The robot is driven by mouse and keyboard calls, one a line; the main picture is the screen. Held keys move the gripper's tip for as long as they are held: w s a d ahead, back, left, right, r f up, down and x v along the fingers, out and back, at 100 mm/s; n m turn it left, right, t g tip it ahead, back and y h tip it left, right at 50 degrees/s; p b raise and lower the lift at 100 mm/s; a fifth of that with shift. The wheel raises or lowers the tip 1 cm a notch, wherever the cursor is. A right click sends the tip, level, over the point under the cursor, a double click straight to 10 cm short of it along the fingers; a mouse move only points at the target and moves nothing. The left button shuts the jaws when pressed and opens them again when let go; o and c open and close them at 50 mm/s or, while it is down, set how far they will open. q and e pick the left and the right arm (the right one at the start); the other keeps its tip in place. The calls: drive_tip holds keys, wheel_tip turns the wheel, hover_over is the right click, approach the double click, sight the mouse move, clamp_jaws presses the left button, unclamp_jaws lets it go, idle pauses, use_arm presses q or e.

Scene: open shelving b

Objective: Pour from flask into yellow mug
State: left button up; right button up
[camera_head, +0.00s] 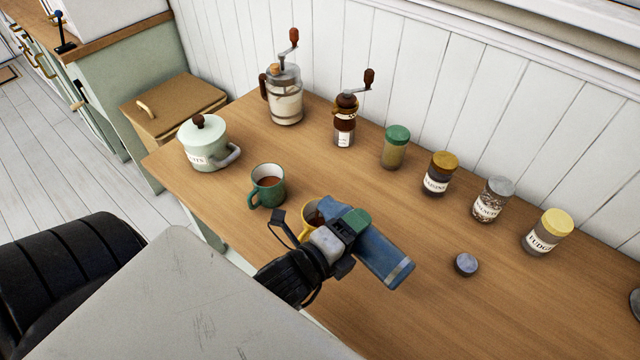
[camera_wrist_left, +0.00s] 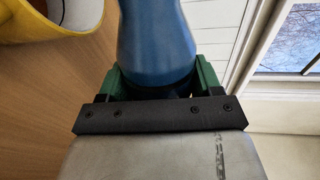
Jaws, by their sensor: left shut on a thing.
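The blue flask (camera_head: 386,256) is held tilted by my left gripper (camera_head: 352,226). One end of it is at the yellow mug (camera_head: 306,228) and the banded end points to the lower right. The mug stands upright on the table, partly hidden by my gripper and the flask, with dark brown liquid showing inside. In the left wrist view the green fingers are closed around the flask (camera_wrist_left: 155,45), and the mug's yellow rim (camera_wrist_left: 45,33) is at the upper left. The flask's mouth and any stream are hidden. My right gripper is not in view.
A green mug (camera_head: 268,186) with brown liquid stands left of the yellow mug. A lidded pot (camera_head: 207,148), a glass jar grinder (camera_head: 285,103) and a coffee grinder (camera_head: 345,130) stand behind. Several jars (camera_head: 440,174) line the wall. A small round cap (camera_head: 466,264) lies right of the flask.

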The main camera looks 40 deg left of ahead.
use_arm(q)
drive_tip(key=shift+r+n+p, duration=0.3)
drive_tip(key=shift+r+p, duration=0.1)
drive_tip(key=shift+p, duration=0.1)
idle(1.4)
drive_tip(key=shift+f, duration=0.1)
